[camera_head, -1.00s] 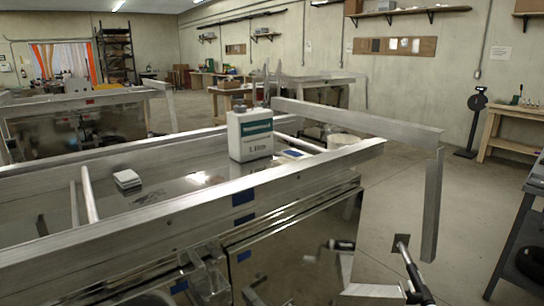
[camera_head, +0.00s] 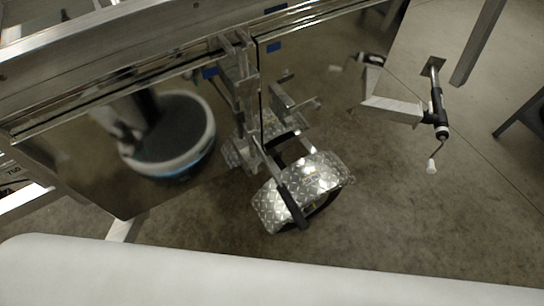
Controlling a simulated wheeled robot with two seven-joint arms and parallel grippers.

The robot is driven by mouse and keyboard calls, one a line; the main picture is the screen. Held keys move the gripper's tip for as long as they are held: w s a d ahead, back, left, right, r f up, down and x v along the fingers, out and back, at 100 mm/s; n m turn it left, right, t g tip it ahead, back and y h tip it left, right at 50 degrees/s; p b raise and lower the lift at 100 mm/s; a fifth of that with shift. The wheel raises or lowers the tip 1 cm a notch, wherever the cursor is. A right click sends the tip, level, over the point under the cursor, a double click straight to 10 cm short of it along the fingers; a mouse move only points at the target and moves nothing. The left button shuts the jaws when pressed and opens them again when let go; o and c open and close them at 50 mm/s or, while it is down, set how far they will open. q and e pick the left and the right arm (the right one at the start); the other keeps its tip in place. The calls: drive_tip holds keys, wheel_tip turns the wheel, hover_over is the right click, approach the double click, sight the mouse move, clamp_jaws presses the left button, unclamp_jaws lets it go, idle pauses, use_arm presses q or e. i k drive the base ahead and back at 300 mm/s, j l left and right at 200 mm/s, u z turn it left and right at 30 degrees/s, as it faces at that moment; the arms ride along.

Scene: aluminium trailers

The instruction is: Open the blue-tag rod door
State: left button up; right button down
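The trailer's aluminium side rail (camera_head: 120,47) runs across the upper left. The mirror-like left panel (camera_head: 80,165) hangs below the rail and looks closed. Metal brackets (camera_head: 238,60) stand where the two panels meet. A dark rod-like handle (camera_head: 292,207) sticks out low in front of the diamond-plate wheel guard (camera_head: 308,180). Which part is the rod door is unclear. Neither gripper is in view.
Bare concrete floor (camera_head: 410,230) is free at lower right. A white curved surface fills the bottom.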

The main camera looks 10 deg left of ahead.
sight(130, 151)
drive_tip(key=u, duration=1.1)
drive_tip(key=k+j, duration=0.1)
drive_tip(key=k, duration=0.4)
